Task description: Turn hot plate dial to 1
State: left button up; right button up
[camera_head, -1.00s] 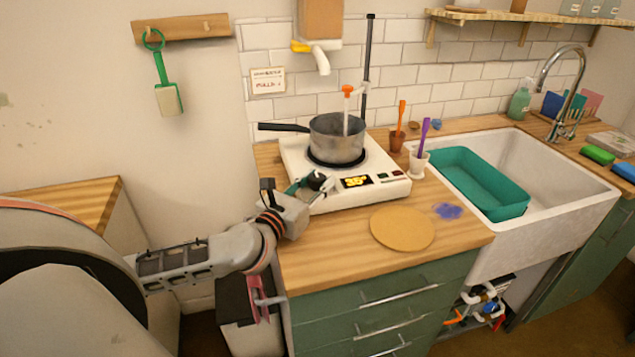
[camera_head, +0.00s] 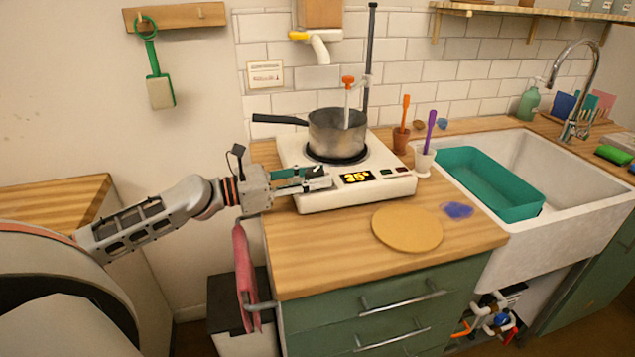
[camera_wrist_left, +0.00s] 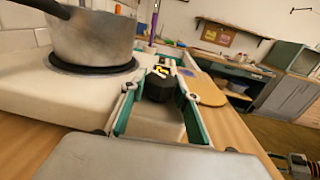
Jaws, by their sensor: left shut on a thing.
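The white hot plate (camera_head: 300,150) stands on the wooden counter, and its display (camera_head: 356,177) reads about 35°. A grey saucepan (camera_head: 338,132) sits on its black burner. My left gripper (camera_head: 318,179) reaches in from the left at the front panel. In the left wrist view, its green-lined fingers are shut on the black dial (camera_wrist_left: 158,86), one finger on each side. The fingers mostly hide the dial in the head view, and I cannot read its setting.
A round cork mat (camera_head: 407,229) and a blue smear (camera_head: 457,210) lie on the counter in front. Small pots with an orange and a purple tool stand right of the hot plate. The white sink (camera_head: 565,190) holds a green tub (camera_head: 490,180).

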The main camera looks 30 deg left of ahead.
pick_arm(q)
jog(key=shift+w+f+m+g+h+b, duration=0.1)
jog(key=shift+f+m+g+h+b, duration=0.1)
jog(key=shift+m+g+h+b, duration=0.7)
jog(key=shift+m+g+h, duration=0.2)
jog(key=shift+g+h, duration=0.15)
jog(key=shift+r+m+g+h+b, duration=0.15)
jog(key=shift+m+g+h+b, duration=0.25)
jog(key=shift+m+g+h, duration=0.15)
pick_arm(e)
jog(key=shift+s+d+f, duration=0.1)
jog(key=shift+s+f, duration=0.05)
jog(key=shift+f, duration=0.5)
jog(key=shift+s+f, duration=0.15)
jog(key=shift+f, duration=0.45)
pick_arm(q)
jog(key=shift+r+m+g+h, duration=0.15)
jog(key=shift+m+g+h, duration=0.15)
jog(key=shift+g, duration=0.1)
pick_arm(e)
jog(key=shift+w+r, duration=0.45)
pick_arm(q)
jog(key=o, duration=1)
jog(key=shift+o, duration=0.5)
jog(key=shift+d, duration=0.1)
pick_arm(e)
jog(key=shift+s+f, duration=0.1)
jog(key=shift+f, duration=0.1)
jog(key=shift+s, duration=0.1)
